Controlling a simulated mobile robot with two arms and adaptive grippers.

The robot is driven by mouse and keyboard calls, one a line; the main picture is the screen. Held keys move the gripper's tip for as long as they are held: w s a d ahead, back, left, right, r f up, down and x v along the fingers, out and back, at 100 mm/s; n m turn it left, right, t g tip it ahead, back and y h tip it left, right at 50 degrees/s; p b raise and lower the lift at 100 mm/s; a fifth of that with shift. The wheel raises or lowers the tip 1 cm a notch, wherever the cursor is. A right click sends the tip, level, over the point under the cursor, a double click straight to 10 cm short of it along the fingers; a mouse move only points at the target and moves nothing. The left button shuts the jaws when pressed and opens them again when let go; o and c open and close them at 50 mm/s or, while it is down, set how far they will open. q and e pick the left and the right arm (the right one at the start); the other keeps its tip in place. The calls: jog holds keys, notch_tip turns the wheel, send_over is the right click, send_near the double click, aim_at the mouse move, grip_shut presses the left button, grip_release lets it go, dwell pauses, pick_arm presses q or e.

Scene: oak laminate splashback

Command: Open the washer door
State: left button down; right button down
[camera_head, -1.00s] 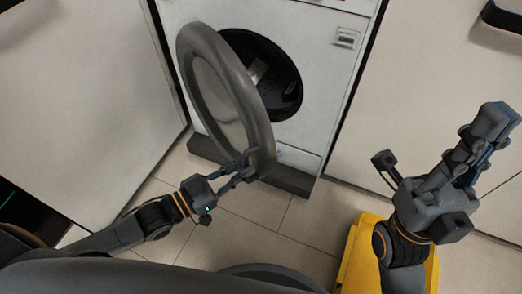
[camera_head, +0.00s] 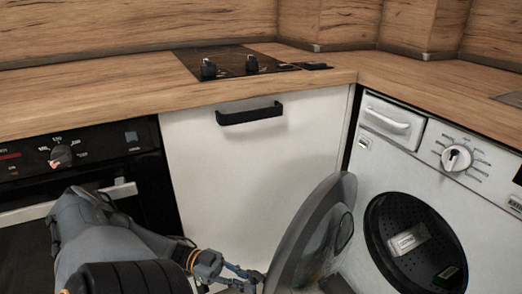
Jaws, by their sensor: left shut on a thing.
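The washer (camera_head: 398,166) is white and stands at the right of the view. Its round grey door (camera_head: 312,225) is swung out to the left, seen nearly edge-on, well apart from the front. The dark drum opening (camera_head: 381,236) is uncovered, with pale labels showing inside. My left gripper (camera_head: 250,278) is at the bottom centre, shut on the lower left rim of the door. The bottom of the door is cut off by the picture edge. My right gripper is out of view.
A white cabinet with a black handle (camera_head: 249,114) stands left of the door. An oven (camera_head: 95,160) is at the far left, close to my left arm. A wooden worktop (camera_head: 120,88) with a black hob (camera_head: 225,62) runs above.

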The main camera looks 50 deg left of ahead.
pick_arm(q)
jog(key=shift+w+a+r+t, duration=0.2)
jog(key=shift+w+a+t, duration=0.1)
jog(key=shift+w+a, duration=0.4)
jog(key=shift+s, duration=0.1)
jog(key=c, duration=1.5)
grip_release()
jog(key=shift+o, duration=0.8)
jog(key=shift+w+f, duration=0.15)
jog(key=shift+w, duration=0.1)
jog(key=shift+d, duration=0.1)
jog(key=shift+s, duration=0.35)
